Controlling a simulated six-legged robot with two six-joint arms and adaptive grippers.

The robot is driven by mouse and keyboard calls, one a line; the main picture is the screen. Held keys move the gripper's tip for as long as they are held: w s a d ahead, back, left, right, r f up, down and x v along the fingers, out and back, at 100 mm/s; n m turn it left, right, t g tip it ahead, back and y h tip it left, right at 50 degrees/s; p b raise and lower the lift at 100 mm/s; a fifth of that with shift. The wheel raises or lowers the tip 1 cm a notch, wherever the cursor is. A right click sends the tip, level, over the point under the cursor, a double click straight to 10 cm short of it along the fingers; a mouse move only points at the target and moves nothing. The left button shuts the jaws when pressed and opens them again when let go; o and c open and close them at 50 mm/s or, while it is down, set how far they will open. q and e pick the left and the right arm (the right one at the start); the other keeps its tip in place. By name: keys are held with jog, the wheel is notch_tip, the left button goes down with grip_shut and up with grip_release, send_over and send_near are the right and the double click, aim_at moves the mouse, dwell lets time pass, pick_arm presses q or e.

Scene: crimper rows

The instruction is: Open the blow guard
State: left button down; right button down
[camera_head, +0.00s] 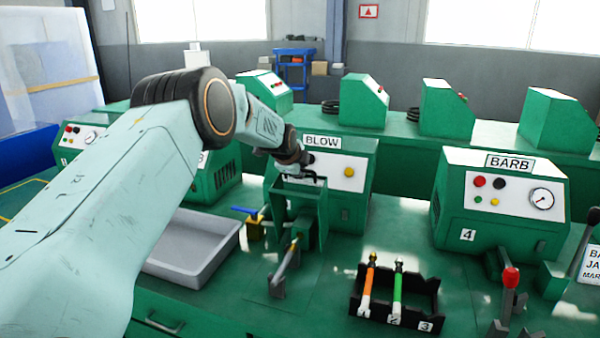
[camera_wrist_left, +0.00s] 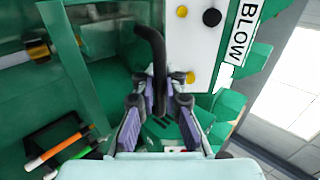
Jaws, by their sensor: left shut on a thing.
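The BLOW machine (camera_head: 352,195) is a green box with a white panel in the middle of the head view. Its blow guard (camera_head: 310,200) is a green framed cover at the machine's front. In the left wrist view a black curved handle (camera_wrist_left: 146,45) runs down between the fingers of my left gripper (camera_wrist_left: 158,100). The gripper is shut on this handle. In the head view my left gripper (camera_head: 303,164) is at the guard's top, small and partly hidden by my arm. My right gripper is not in view.
A grey tray (camera_head: 190,245) lies left of the guard. A black rack (camera_head: 398,303) with an orange and a green tool stands in front on the right. The BARB machine (camera_head: 500,205) stands further right. A red-knobbed lever (camera_head: 510,278) rises at the front right.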

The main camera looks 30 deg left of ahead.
pick_arm(q)
jog(key=c, duration=1.8)
grip_release()
jog(key=shift+w+r, duration=0.1)
jog(key=shift+r, duration=0.25)
jog(key=shift+c, duration=0.2)
jog(key=shift+o, duration=0.6)
jog(key=shift+w+f, duration=0.1)
jog(key=shift+s, duration=0.3)
jog(key=v, duration=1.1)
jog(key=shift+s+d+r, duration=0.15)
jog(key=shift+r, duration=0.2)
